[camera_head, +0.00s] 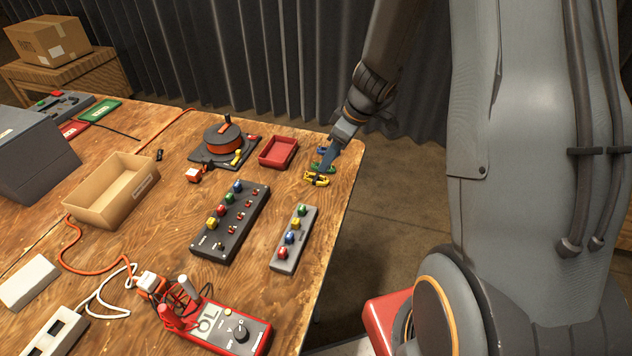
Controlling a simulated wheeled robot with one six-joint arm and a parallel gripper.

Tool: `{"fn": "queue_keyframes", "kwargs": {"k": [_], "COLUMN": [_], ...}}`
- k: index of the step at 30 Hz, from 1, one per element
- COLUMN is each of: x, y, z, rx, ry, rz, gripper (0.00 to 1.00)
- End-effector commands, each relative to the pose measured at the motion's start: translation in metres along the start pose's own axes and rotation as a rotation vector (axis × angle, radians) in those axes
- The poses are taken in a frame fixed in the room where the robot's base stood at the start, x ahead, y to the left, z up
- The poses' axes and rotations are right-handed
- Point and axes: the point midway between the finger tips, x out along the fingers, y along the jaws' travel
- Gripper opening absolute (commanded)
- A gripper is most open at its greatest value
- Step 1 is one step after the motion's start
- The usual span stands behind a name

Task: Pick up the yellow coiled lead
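The yellow coiled lead (317,181) lies on the wooden table near its far right edge.
A red tray (278,151) stands just left of the leads. A grey box with coloured knobs (294,240) and a larger black one (230,222) lie nearer. An orange reel (222,140) sits farther left. The table's right edge (343,215) is close to the leads.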

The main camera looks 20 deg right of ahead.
Motion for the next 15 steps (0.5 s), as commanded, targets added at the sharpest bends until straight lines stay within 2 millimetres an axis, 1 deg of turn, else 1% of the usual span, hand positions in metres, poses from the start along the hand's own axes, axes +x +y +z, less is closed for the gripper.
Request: {"fn": "queue_keyframes", "kwargs": {"k": [1, 5, 15], "x": [0.007, 0.014, 0.041], "y": [0.007, 0.017, 0.018], "z": [0.001, 0.001, -0.001], "rx": [-0.021, -0.065, -0.078], "ry": [0.008, 0.024, 0.027], "rz": [0.001, 0.008, 0.008], "gripper": [0.37, 0.37, 0.37]}}
